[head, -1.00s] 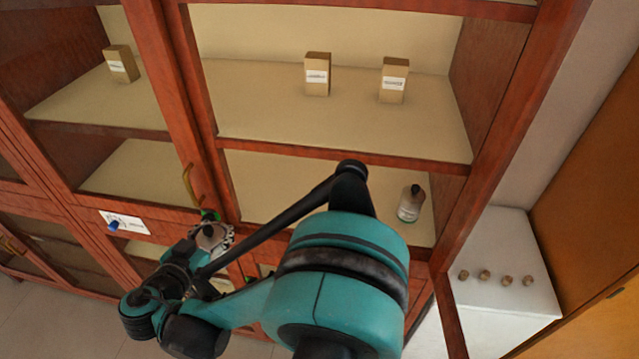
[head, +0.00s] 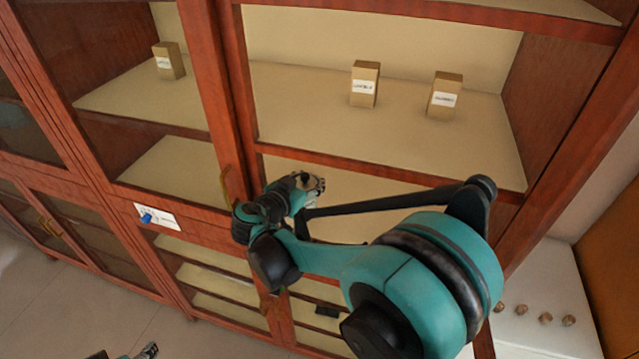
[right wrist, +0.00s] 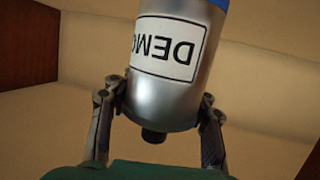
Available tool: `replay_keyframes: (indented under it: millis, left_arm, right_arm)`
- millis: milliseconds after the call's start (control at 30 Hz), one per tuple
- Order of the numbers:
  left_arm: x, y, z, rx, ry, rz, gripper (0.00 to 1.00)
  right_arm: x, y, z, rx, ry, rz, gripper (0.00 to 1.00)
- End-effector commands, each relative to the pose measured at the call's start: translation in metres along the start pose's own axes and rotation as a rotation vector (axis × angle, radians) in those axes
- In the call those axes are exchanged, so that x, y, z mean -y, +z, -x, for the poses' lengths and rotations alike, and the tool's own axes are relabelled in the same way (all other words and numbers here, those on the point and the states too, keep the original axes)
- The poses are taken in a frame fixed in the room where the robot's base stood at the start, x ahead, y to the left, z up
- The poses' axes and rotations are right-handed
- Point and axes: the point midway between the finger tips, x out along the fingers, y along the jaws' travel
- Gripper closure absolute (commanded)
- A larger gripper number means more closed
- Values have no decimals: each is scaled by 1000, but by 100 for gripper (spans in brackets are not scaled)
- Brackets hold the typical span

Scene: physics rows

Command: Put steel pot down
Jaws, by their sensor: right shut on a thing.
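The steel pot (right wrist: 170,85) shows in the right wrist view as a smooth silver cylinder with a white label reading "DEMO" upside down and a blue edge at the top of the picture. My right gripper (right wrist: 158,112) has a finger on each side of it and is shut on it. In the head view my right gripper (head: 314,184) is at the opening of the lower shelf (head: 370,190); I cannot make out the pot there. A small part of what looks like my left gripper (head: 148,350) shows at the bottom left edge; its jaws are unclear.
The red-brown cabinet frame (head: 215,100) surrounds the shelves. Small boxes stand on the upper shelf, one at the middle (head: 364,85) and one at the right (head: 444,97). A white sign with a blue piece (head: 158,216) is on the cabinet front. My arm covers much of the lower shelf.

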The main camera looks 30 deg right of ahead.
Motion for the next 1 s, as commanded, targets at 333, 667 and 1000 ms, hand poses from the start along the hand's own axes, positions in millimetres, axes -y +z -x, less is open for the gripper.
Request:
replay_keyframes:
  millis: [333,667,1000]
  left_arm:
    - [0,4,-6,0,0,0,32]
    - [0,12,-17,0,0,0,32]
    - [0,13,-18,0,0,0,32]
  right_arm:
    - [0,-6,-37,0,-1,0,100]
    - [0,24,-45,0,-1,0,100]
    - [0,26,-46,1,-1,0,42]
